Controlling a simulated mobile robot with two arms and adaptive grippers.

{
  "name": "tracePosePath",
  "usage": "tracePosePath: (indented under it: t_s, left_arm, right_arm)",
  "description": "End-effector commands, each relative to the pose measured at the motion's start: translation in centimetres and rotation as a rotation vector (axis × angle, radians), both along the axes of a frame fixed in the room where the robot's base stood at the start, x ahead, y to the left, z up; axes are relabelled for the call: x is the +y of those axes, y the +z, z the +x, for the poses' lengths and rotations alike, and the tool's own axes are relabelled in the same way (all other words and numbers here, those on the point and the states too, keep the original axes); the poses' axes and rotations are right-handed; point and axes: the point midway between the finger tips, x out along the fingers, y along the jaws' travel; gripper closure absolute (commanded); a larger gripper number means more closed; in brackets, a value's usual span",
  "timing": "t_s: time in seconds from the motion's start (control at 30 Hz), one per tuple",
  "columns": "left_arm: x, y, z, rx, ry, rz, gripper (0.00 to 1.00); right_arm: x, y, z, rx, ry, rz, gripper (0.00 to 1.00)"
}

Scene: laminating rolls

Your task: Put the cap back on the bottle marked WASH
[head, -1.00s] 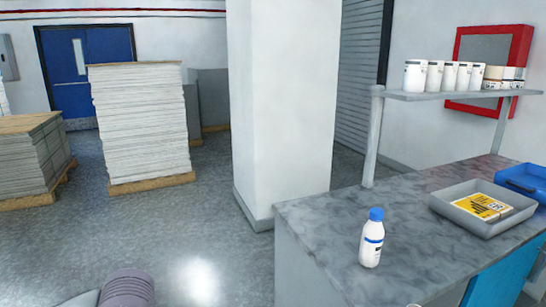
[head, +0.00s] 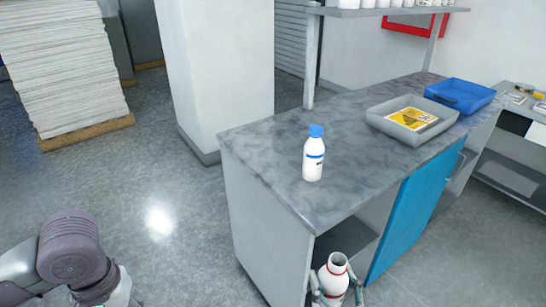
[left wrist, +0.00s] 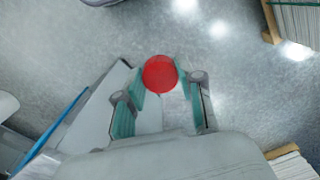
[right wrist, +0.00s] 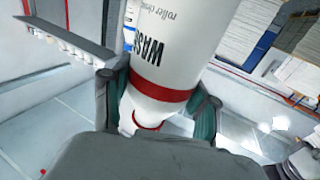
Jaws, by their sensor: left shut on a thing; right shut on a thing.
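The white bottle with red bands (head: 335,279) is upright at the bottom of the head view, its mouth open and uncapped. My right gripper (head: 334,290) is shut around it. In the right wrist view the bottle (right wrist: 175,45) shows the word WASH, with the gripper's fingers (right wrist: 162,100) on both sides. My left gripper (left wrist: 163,88) is shut on a round red cap (left wrist: 160,73) in the left wrist view. In the head view my left arm is low at the left, well apart from the bottle; the cap cannot be made out there.
A blue-capped white bottle (head: 314,158) stands on the grey counter (head: 265,150). A grey tray (head: 385,125) with a yellow label and a blue tray (head: 470,103) sit farther back. The counter's front edge and blue door (head: 415,215) are near the held bottle.

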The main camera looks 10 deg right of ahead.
Motion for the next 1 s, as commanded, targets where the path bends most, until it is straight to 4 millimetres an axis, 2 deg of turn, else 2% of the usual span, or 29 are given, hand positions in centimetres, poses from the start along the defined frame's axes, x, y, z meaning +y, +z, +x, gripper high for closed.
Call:
tracePosePath:
  t_s: [0.17,0.27,0.47,0.7,0.9,1.0]
  left_arm:
    - [0.0,0.0,0.0,0.000,0.000,0.000,0.76]
    - [0.0,0.0,0.0,0.000,0.000,0.000,0.76]
    - [0.0,0.0,0.0,0.000,0.000,0.000,0.76]
    - [0.0,0.0,0.0,0.000,0.000,0.000,0.76]
    - [0.0,0.0,0.0,0.000,0.000,0.000,0.76]
    - [0.0,0.0,0.0,0.000,0.000,0.000,0.76]
  right_arm:
    - [0.3,0.2,0.2,-0.006,0.016,0.000,1.00]
    - [1.3,0.3,0.6,-0.008,0.064,-0.001,1.00]
    - [4.9,0.6,2.2,-0.009,0.252,-0.010,1.00]
    - [10.2,1.0,4.5,-0.010,0.512,-0.008,1.00]
    - [12.9,1.2,5.6,-0.008,0.643,-0.003,1.00]
    - [13.6,1.2,5.9,-0.007,0.678,-0.002,1.00]
